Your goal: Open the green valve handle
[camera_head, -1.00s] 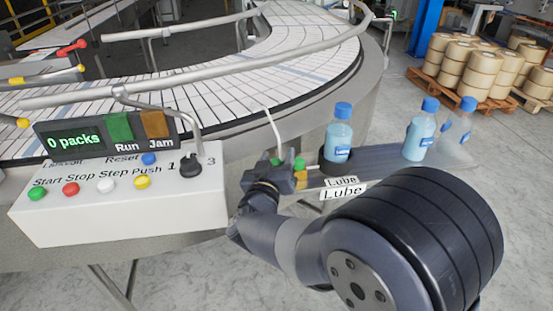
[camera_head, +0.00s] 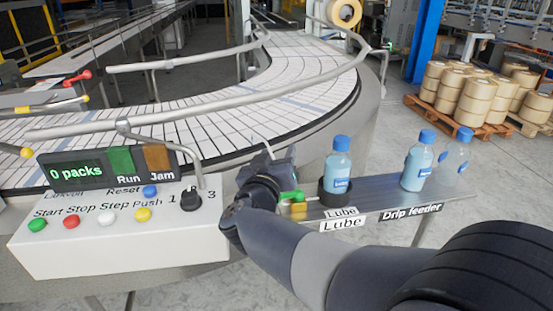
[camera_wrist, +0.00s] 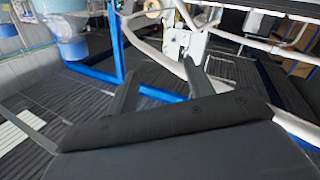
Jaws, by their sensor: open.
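The green valve handle (camera_head: 292,195) is small and sits by a yellow block (camera_head: 299,211) at the left end of the bottle shelf, beside the "Lube" labels. My gripper (camera_head: 266,150) is just above and left of the handle, pointing away from me, and does not hold it. My wrist and forearm partly hide the area left of the handle. In the wrist view my gripper (camera_wrist: 160,82) has its two fingers spread, with nothing between them. I cannot make out the green handle in the wrist view.
A bottle in a black holder (camera_head: 335,193) stands right of the handle. More bottles (camera_head: 417,161) stand farther along the shelf labelled "Drip feeder". The white control box (camera_head: 120,240) is at left. The curved conveyor (camera_head: 215,115) and its rails lie behind.

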